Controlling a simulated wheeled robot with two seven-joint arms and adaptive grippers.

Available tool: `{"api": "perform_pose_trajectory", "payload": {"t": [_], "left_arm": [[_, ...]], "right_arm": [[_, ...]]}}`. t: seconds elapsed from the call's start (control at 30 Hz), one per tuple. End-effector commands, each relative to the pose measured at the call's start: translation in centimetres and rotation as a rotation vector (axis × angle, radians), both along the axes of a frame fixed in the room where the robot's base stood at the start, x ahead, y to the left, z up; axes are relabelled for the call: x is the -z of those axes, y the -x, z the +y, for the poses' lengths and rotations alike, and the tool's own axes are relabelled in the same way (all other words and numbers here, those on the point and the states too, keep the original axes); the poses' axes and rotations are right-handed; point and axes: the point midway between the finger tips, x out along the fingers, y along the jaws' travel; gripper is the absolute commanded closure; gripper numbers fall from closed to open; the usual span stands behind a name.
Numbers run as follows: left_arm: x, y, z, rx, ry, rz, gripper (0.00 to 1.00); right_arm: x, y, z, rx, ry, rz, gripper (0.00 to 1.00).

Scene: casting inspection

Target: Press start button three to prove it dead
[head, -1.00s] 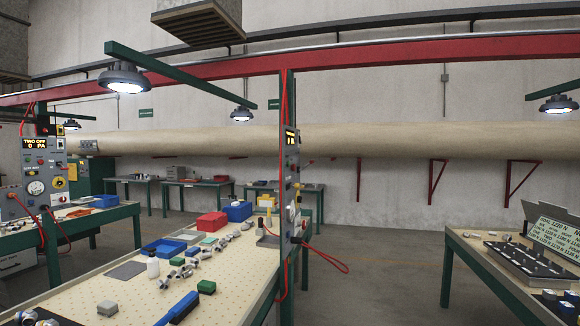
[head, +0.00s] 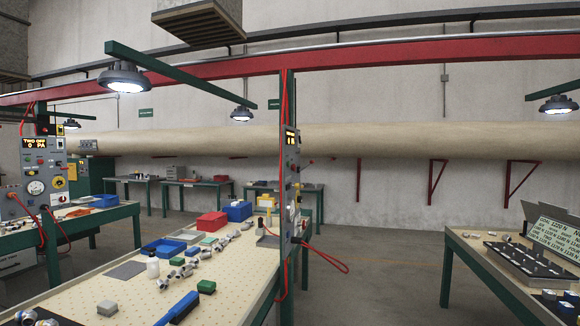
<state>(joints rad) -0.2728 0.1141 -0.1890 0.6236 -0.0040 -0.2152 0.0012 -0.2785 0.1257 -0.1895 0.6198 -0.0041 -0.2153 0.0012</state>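A grey control panel (head: 41,178) with a lit display, knobs, gauges and small buttons stands at the far left. A second panel (head: 290,185) stands nearly edge-on on a green post in the middle, with small coloured controls on its face. I cannot tell which control is start button three; any numbering is too small to read. Neither of my grippers is in view.
A pegboard-topped bench (head: 110,275) with castings, blue trays and a red box (head: 212,221) fills the lower left. A bench (head: 470,258) with a black fixture stands at right. Open floor (head: 390,270) lies between. Red hoses (head: 330,260) hang off the middle post.

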Motion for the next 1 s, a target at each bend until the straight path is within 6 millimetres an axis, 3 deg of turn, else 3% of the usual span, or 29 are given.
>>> {"api": "perform_pose_trajectory", "payload": {"t": [0.03, 0.2, 0.53, 1.0], "left_arm": [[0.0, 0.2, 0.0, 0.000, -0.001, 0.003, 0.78], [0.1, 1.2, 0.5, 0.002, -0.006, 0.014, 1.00], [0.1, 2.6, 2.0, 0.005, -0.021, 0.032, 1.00], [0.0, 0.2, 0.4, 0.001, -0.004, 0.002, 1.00]], "right_arm": [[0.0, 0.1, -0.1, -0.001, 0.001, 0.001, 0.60], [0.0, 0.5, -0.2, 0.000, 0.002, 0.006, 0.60], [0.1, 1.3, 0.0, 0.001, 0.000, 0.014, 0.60], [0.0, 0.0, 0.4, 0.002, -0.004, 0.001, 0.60]]}}
